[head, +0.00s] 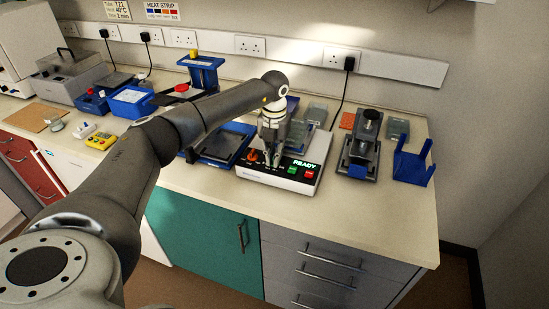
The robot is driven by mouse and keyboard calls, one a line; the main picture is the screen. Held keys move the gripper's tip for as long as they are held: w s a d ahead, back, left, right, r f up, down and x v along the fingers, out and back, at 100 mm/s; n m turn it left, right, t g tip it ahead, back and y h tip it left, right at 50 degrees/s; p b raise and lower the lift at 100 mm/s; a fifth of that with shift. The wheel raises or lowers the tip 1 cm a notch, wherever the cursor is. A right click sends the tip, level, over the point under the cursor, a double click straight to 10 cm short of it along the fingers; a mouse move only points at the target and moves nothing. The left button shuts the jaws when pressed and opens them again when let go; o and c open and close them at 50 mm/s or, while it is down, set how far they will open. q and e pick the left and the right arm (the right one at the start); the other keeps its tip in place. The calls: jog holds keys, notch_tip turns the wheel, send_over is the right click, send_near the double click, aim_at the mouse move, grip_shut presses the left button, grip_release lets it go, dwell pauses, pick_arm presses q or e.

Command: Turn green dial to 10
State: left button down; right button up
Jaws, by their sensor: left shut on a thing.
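A white device (274,179) with a dark front panel stands on the bench, and its display (305,163) reads READY in green. My left gripper (271,160) reaches down to the panel from above, with its fingers shut on what appears to be the green dial. The fingers hide that dial, so its setting cannot be read. An orange dial (253,156) sits just left of the fingers. My right gripper is not in view.
Green (293,171) and red (309,174) buttons lie right of the fingers. A dark-grey apparatus (362,150) and a blue rack (412,163) stand further right. A blue tray (221,145) sits to the left. The bench front (340,208) is clear.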

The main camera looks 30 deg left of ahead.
pick_arm(q)
jog(key=m+b, duration=0.1)
jog(key=m, duration=0.4)
jog(key=shift+a+b, duration=0.1)
jog(key=shift+b, duration=0.25)
jog(key=shift+r+m, duration=0.1)
jog(key=shift+m, duration=0.2)
jog(key=c, duration=1.6)
grip_release()
notch_tip(320, 180, up, 12)
